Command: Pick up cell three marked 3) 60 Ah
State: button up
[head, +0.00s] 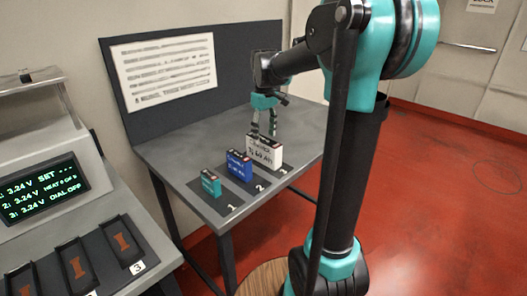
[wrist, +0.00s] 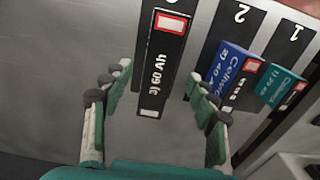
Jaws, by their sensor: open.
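Cell three (head: 264,152) is a white block with a dark top, standing on the table mat behind the number 3.
A blue cell (head: 239,166) and a smaller teal cell (head: 210,184) stand to the left at numbers 2 and 1. A dark upright panel (head: 230,60) with a text sheet backs the table (head: 180,150). A console (head: 45,200) with empty slots is at left.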

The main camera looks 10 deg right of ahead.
aim_at(264, 139)
jog(key=shift+w+a+f, duration=0.1)
jog(key=shift+w+f, duration=0.05)
jog(key=shift+f, duration=1.25)
jog(key=shift+w+a+f, duration=0.1)
jog(key=shift+f, duration=1.25)
jog(key=shift+d, duration=0.1)
grip_shut()
